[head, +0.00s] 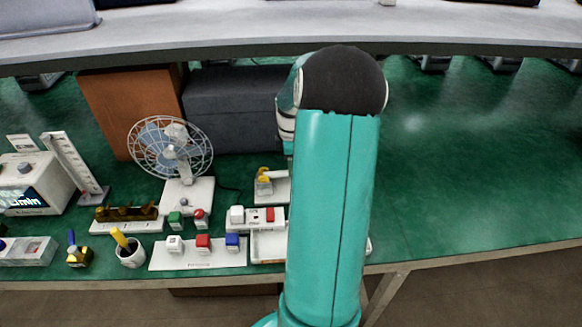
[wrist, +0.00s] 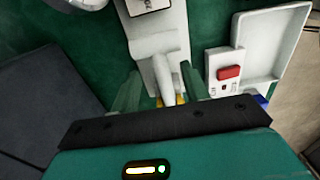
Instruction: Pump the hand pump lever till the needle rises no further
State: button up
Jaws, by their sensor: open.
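The hand pump (head: 282,187) stands on the green table in the head view, a white base with a yellow part (head: 264,180) at its left. My arm covers its right side. In the wrist view the pump's white body (wrist: 152,45) runs up the middle, with a pale rounded bar (wrist: 164,68) on it. Small yellow bits (wrist: 182,99) show at my gripper's near edge. My gripper (wrist: 160,72) is open, one green finger on each side of the bar. I cannot tell whether either finger touches it. The gauge needle cannot be made out.
A white box with a red switch (wrist: 229,72) and a white tray (wrist: 272,40) lie right of the pump in the wrist view. A fan (head: 172,150), a block board (head: 198,257) and a dark grey box (head: 235,110) stand nearby. The table's right side is clear.

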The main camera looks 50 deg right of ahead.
jog(key=shift+f, duration=1.1)
jog(key=shift+c, duration=0.4)
grip_shut()
